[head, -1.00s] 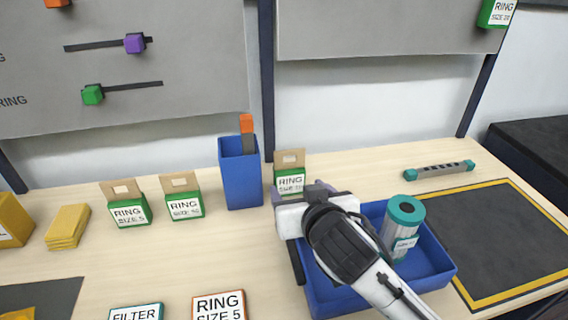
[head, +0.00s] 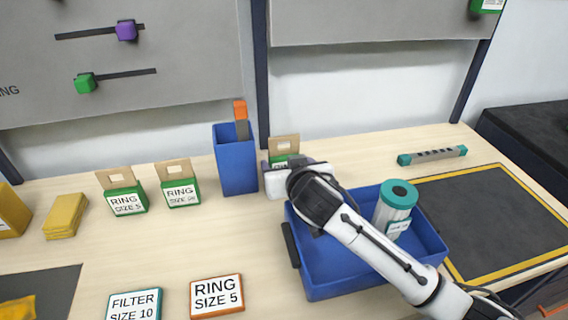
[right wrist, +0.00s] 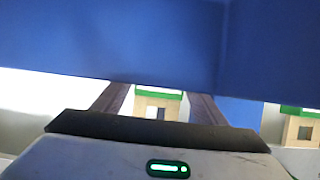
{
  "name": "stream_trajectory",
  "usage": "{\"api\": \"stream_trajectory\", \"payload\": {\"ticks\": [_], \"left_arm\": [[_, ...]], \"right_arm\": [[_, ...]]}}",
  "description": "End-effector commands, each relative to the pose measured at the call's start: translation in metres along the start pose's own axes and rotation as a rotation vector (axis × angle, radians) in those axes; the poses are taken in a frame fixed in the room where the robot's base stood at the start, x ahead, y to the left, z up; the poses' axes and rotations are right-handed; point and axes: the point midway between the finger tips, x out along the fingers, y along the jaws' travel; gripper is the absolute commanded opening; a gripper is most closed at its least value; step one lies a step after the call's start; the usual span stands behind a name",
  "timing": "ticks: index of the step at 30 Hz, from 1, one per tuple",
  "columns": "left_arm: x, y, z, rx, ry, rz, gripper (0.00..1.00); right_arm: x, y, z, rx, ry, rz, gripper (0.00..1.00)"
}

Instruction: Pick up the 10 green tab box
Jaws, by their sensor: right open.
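Three green-and-tan tab boxes stand along the back of the table. The left one (head: 122,192) reads "RING SIZE 5"; the middle one (head: 180,186) reads "RING SIZE" with a blurred number that looks like 10. The third (head: 284,148) stands right of the blue cup, its label mostly hidden by my right gripper (head: 284,166). My right gripper is open, low in front of that third box. In the right wrist view, a green-and-tan box (right wrist: 158,101) shows between the open fingers (right wrist: 161,104). Whether the fingers touch it cannot be told. My left gripper is out of view.
A blue cup (head: 237,165) stands close left of the gripper. A blue tray (head: 335,283) holding a teal-topped cylinder (head: 396,209) lies under my right arm. Flat cards, "FILTER SIZE 10" (head: 134,305) and "RING SIZE 5" (head: 216,296), lie in front. Back-right table is mostly clear.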

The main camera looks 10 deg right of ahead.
Motion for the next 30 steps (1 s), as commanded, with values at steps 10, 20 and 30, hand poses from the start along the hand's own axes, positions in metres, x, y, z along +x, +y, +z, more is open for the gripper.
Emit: {"api": "stream_trajectory", "payload": {"ticks": [10,20,30], "left_arm": [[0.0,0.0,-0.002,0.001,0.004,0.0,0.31],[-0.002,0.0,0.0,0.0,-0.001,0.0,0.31],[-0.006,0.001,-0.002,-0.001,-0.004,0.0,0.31]], "right_arm": [[-0.001,0.0,0.0,0.0,0.001,0.0,0.33],[-0.009,0.0,-0.019,0.002,0.005,0.0,0.33],[-0.048,-0.001,-0.101,0.003,0.008,-0.003,0.33]]}}
